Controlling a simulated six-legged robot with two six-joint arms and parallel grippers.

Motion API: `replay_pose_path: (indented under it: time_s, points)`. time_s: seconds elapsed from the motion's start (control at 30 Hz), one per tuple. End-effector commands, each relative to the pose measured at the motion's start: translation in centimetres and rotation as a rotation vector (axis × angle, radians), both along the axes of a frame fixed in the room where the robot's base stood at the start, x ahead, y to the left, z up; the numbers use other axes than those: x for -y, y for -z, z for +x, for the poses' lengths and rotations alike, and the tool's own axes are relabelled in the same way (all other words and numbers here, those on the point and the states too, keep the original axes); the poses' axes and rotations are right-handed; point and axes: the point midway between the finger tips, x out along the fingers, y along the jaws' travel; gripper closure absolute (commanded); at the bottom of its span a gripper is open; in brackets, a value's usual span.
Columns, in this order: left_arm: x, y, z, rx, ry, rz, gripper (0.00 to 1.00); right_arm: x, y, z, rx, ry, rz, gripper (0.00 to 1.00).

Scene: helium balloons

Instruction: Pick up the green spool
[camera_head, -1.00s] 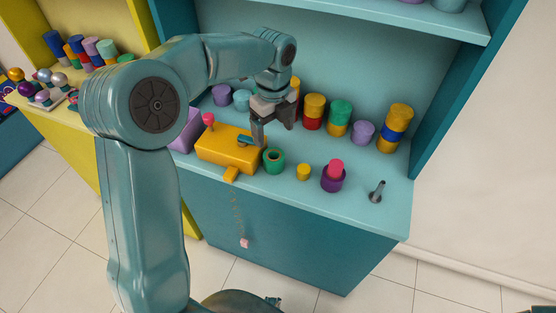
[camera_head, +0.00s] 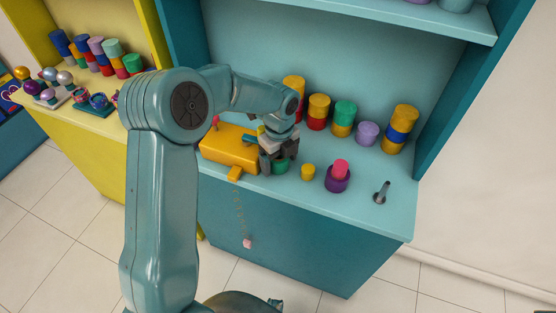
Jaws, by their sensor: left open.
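The green spool (camera_head: 281,168) stands on the teal counter, just right of the yellow box-like device (camera_head: 228,148). My left gripper (camera_head: 279,160) is over the spool, pointing down, with its open jaws at the spool. The gripper hides the spool's top and much of its sides. I cannot tell whether the fingers touch it. My right gripper is not in view.
A small yellow spool (camera_head: 308,172) and a purple spool (camera_head: 337,180) with a pink piece on top stand close on the right. A metal nozzle (camera_head: 382,192) is farther right. Several coloured stacks (camera_head: 318,112) line the back. The counter's front right is free.

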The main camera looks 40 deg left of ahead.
Motion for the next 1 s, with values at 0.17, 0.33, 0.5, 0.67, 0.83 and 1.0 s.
replay_pose_path:
  time_s: [0.17, 0.33, 0.5, 0.67, 0.83, 1.0]
  points:
    - [0.0, 0.0, 0.0, 0.000, 0.000, 0.000, 0.57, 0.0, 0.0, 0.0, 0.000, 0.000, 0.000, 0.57]
    - [0.0, -0.1, 0.0, 0.000, -0.001, 0.000, 0.74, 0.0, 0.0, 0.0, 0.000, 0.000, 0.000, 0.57]
    - [0.0, -0.2, 0.0, 0.001, -0.001, 0.000, 0.74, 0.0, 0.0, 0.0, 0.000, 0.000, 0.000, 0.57]
    - [-0.1, -1.2, 0.1, 0.002, -0.002, 0.001, 0.74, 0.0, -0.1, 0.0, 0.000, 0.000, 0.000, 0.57]
    - [0.0, -3.9, 0.1, 0.004, -0.002, 0.001, 0.74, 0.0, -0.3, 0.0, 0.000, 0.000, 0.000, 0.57]
    - [0.0, -7.6, 0.1, 0.005, -0.002, 0.000, 0.74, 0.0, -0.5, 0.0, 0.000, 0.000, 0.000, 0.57]
